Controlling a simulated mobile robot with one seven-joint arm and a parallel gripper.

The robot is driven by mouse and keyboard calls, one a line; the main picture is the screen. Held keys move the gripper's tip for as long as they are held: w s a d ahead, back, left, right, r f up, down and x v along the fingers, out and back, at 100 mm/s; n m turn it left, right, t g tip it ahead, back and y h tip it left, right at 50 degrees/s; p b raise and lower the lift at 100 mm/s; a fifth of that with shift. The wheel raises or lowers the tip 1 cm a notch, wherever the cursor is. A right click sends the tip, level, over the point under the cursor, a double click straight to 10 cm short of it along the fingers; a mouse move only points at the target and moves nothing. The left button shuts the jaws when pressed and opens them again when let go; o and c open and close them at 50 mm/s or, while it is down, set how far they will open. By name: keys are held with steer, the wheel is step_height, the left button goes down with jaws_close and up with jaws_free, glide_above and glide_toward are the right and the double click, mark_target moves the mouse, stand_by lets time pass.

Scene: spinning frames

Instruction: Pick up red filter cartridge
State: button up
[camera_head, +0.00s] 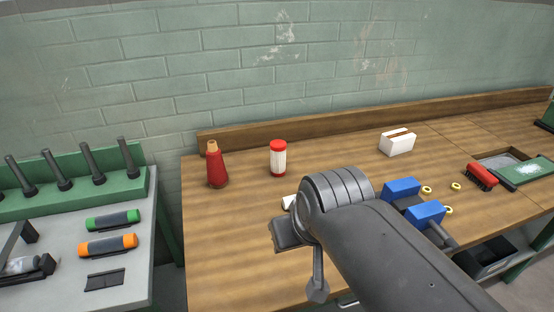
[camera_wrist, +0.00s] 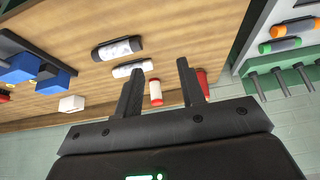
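The red filter cartridge (camera_head: 278,158) is a white cylinder with red ends, standing upright on the wooden bench near the back wall. In the wrist view it shows (camera_wrist: 156,92) between the two fingers of my gripper, beyond them and not touched. My gripper (camera_wrist: 159,68) is open and empty, its fingers well apart. In the head view my gripper (camera_head: 300,258) is above the bench, in front of and a little right of the cartridge, partly hidden by my own arm.
A dark red cone (camera_head: 217,167) stands just left of the cartridge. A white box (camera_head: 397,142), blue blocks (camera_head: 402,188) and a red brush-like item (camera_head: 482,176) are to the right.

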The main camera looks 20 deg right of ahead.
steer(key=shift+o, duration=0.4)
steer(key=o, duration=0.8)
steer(key=shift+o, duration=0.2)
